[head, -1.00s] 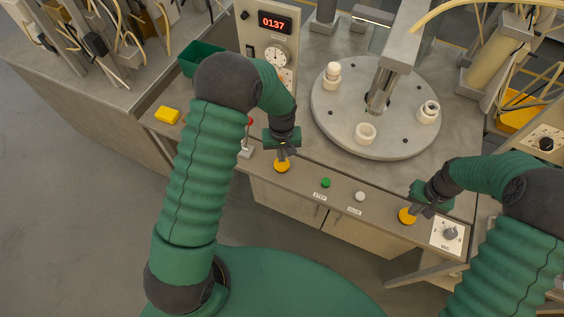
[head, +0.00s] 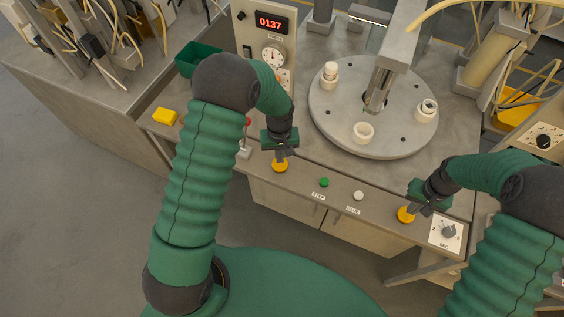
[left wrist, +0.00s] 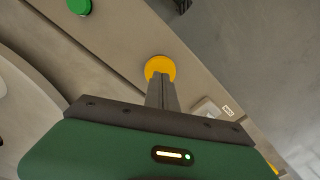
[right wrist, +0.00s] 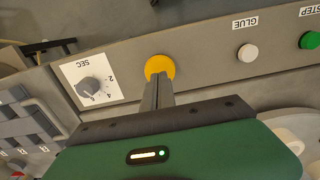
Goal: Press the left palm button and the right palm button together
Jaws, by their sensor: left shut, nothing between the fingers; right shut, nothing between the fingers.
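The left palm button (head: 280,166) is a yellow disc on the front ledge of the bench; it also shows in the left wrist view (left wrist: 160,66). My left gripper (head: 281,156) is shut and empty, its fingertips right at this button. The right palm button (head: 405,215) is a like yellow disc further right, also in the right wrist view (right wrist: 159,66). My right gripper (head: 412,208) is shut and empty, its tips right at that button. Fingers cover part of each button. I cannot tell whether either button is pushed down.
Between the palm buttons sit a green STEP button (head: 324,182) and a white GLUE button (head: 359,195). A SEC dial (head: 448,231) is right of the right button. Behind stands a round turntable (head: 340,139) with white sockets. The display (head: 271,22) reads 0137.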

